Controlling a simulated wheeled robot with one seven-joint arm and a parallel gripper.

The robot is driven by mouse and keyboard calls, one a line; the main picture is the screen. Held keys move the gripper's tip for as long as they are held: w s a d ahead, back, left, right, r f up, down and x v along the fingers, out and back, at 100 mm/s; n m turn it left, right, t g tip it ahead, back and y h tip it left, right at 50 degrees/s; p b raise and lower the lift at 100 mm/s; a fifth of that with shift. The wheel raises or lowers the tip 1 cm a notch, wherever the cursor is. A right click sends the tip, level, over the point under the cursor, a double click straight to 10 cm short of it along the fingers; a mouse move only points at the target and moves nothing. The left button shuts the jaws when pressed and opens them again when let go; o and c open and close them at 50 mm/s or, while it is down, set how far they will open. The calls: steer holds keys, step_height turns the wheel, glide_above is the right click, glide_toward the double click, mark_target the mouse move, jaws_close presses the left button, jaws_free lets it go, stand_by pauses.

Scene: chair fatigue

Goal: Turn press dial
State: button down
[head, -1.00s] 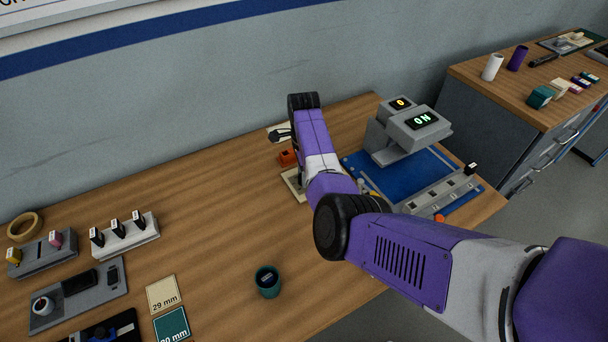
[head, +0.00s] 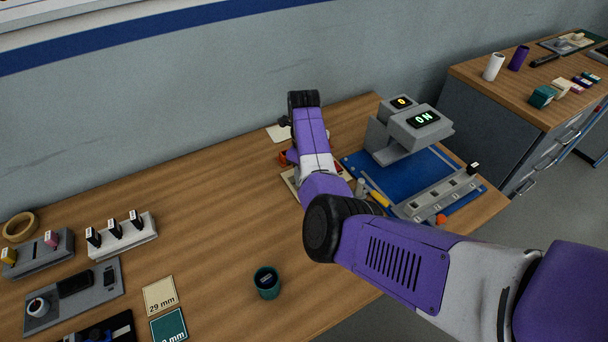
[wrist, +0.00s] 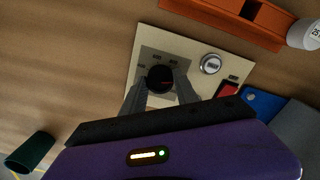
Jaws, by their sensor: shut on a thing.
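The press dial (wrist: 160,78) is a black round knob with a red mark, on a grey plate with small labels. The plate sits on a cream panel (wrist: 150,40), whose edge also shows beside my arm in the head view (head: 290,181). My gripper (wrist: 160,86) is shut on the dial, one finger on each side. My arm hides the fingers and dial in the head view. The grey press (head: 418,130) stands at the right of the table, its display reading "ON" and a smaller one behind reading "0".
A silver round part (wrist: 210,64) and a red switch (wrist: 228,90) sit on the panel near the dial. An orange tray (wrist: 240,14) lies beyond it. A green cup (head: 267,282) stands near the table's front. The table's middle left is clear.

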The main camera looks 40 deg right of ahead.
steer(key=shift+m, duration=0.4)
steer(key=c, duration=0.9)
jaws_free()
steer(key=shift+c, duration=0.2)
steer(key=shift+r+b, duration=0.4)
steer(key=shift+r, duration=3.55)
